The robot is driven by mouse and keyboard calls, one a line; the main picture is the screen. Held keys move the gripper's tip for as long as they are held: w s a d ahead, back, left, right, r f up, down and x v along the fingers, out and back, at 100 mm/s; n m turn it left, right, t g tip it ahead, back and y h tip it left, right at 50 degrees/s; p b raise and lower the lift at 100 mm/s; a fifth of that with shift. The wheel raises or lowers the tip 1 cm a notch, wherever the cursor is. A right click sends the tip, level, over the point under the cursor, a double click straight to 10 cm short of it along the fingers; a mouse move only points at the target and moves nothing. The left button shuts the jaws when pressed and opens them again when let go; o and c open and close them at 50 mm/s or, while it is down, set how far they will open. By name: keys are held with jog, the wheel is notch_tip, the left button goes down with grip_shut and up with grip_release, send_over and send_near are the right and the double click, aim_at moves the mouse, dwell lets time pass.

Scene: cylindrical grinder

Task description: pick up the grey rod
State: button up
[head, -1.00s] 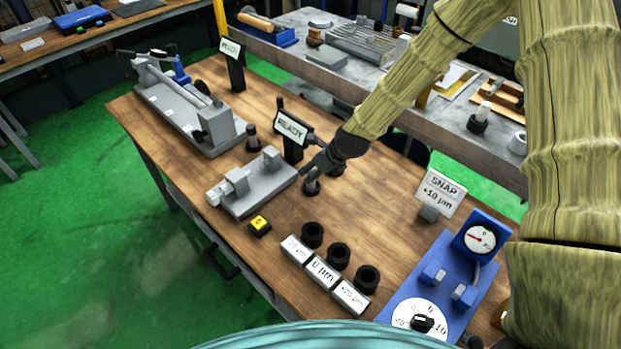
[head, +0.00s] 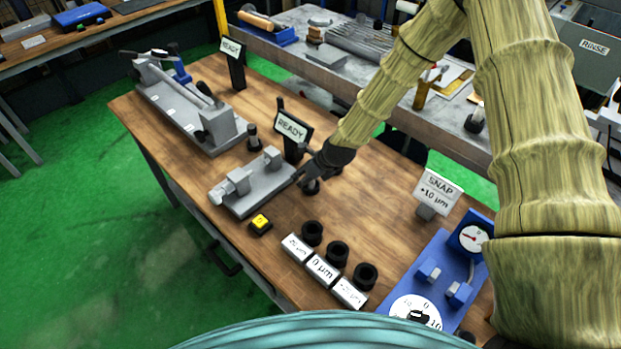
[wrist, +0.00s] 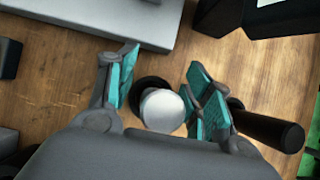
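The grey rod (wrist: 162,110) shows in the wrist view as a pale round end, seen from above, standing in a dark round holder (wrist: 150,88). My gripper (wrist: 163,78) is open, with one teal-padded finger on each side of the rod. A gap shows at the left finger; the right finger is close to the rod, and I cannot tell whether it touches.
In the wrist view a dark cylinder (wrist: 268,127) lies close to the right finger. Black rings (head: 337,253) and a blue gauge (head: 445,265) are nearer the front.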

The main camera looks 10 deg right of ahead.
grip_shut()
jog(key=shift+r, duration=0.1)
